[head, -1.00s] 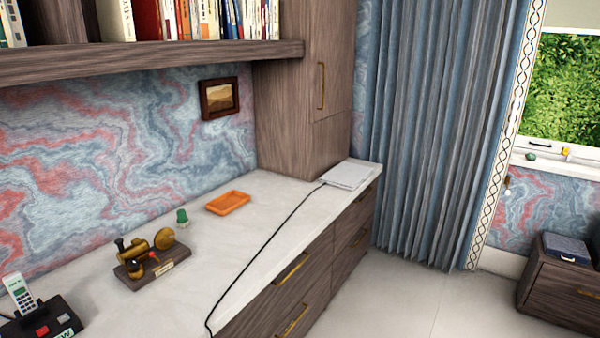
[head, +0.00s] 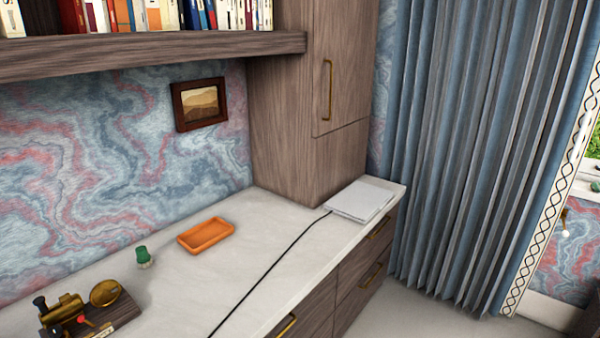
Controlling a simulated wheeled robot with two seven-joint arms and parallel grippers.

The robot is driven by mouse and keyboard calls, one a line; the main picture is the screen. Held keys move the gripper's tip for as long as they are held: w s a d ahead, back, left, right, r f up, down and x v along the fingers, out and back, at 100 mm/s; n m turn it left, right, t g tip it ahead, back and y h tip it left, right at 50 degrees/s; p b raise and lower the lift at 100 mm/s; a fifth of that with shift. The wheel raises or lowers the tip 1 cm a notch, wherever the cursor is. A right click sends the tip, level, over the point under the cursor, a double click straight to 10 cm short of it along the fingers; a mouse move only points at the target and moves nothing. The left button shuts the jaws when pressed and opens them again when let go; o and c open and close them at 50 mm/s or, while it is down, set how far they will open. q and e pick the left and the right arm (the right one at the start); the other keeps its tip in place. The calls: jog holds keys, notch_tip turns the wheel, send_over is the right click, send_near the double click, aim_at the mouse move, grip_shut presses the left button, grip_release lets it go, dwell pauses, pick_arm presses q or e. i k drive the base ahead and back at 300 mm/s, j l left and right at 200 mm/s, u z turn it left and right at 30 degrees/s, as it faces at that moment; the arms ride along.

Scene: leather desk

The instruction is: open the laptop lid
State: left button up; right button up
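A flat, closed, light grey laptop (head: 361,200) lies at the far right end of the white desk top, against the tall wooden cabinet. Its lid is down. A black cable runs from its left side along the desk toward the front. Neither of my grippers shows in the head view.
An orange tray (head: 206,235), a small green object (head: 143,256) and a brass device on a wooden base (head: 85,312) stand on the desk (head: 235,285). A tall cabinet (head: 290,150) rises behind the laptop. Blue curtains (head: 470,150) hang at the right. Floor shows beyond the drawers.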

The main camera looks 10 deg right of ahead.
aim_at(360, 200)
jog(key=i+l, duration=0.25)
jog(key=l, duration=0.2)
jog(key=i+l+z, duration=0.1)
jog(key=i+l, duration=0.2)
jog(key=l, duration=0.2)
jog(key=i+l, duration=0.25)
jog(key=l, duration=0.2)
jog(key=i+l+z, duration=0.1)
jog(key=i+l, duration=0.2)
jog(key=l, duration=0.15)
